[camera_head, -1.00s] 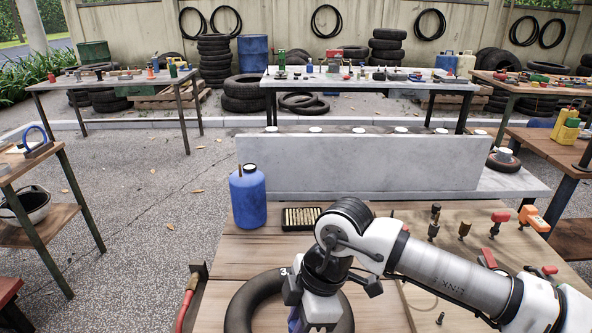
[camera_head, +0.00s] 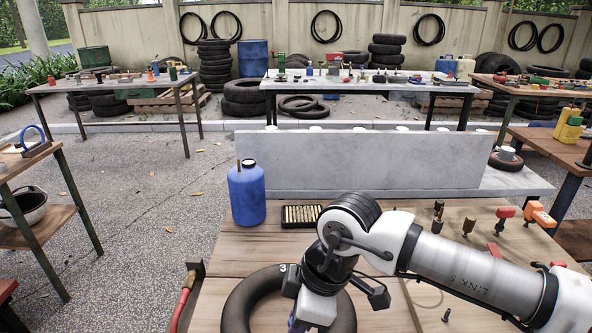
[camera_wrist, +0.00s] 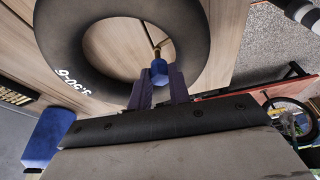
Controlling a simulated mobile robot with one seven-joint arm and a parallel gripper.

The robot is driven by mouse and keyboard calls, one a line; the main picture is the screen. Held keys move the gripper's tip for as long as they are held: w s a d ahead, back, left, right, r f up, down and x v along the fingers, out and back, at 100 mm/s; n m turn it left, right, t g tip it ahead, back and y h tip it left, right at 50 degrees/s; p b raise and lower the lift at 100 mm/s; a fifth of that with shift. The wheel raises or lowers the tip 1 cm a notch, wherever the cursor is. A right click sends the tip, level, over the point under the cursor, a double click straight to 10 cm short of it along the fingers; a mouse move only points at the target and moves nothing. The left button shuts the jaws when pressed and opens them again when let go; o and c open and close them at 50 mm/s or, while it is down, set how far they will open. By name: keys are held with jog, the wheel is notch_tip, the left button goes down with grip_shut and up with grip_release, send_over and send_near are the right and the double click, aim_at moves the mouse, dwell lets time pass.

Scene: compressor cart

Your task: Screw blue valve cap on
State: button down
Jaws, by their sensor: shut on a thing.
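A black inner tube (camera_head: 247,305) lies on the wooden bench, and it also fills the upper part of the wrist view (camera_wrist: 67,45). A thin brass-coloured valve stem (camera_wrist: 156,49) shows within the tube's ring in the wrist view. The small blue valve cap (camera_wrist: 159,71) is at the near end of the stem, in line with it. I cannot tell whether the threads are engaged. My gripper (camera_wrist: 160,80) is shut on the cap, with one dark purple finger on each side. In the head view my gripper is mostly hidden by my wrist and the lower picture edge.
A blue bottle (camera_head: 247,195) and a black tray of brass pieces (camera_head: 301,216) stand behind the tube. A red-handled tool (camera_head: 183,300) is at the bench's left edge. Several small valve tools, including an orange one (camera_head: 539,214), lie at the right. A grey slab (camera_head: 370,162) stands behind.

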jog(key=shift+m, duration=0.3)
jog(key=c, duration=1.2)
grip_release()
jog(key=shift+c, duration=0.2)
